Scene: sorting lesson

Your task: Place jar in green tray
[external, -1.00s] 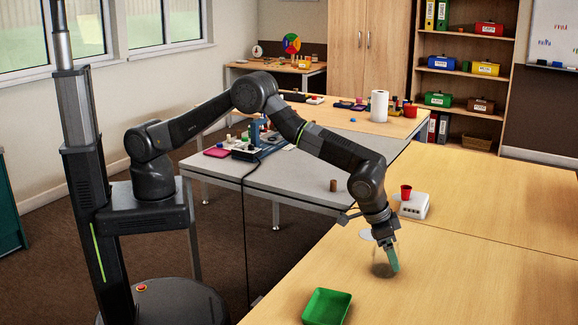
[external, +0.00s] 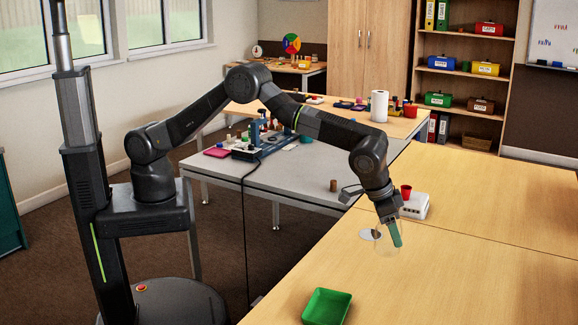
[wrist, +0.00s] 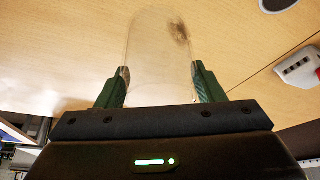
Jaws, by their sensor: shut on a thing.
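The jar (external: 384,245) is clear and see-through, faint against the wood table in the external view. My gripper (external: 394,232) is shut on it and holds it above the table. In the wrist view the green fingers of my gripper (wrist: 160,86) press on both sides of the jar (wrist: 158,45), whose rounded outline points away from the camera, with a dark speckled patch seen at its upper right. The green tray (external: 327,306) lies empty on the table, near the front edge, left of and nearer than the jar. The tray is not in the wrist view.
The wood table (external: 470,270) is clear to the right and between jar and tray.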

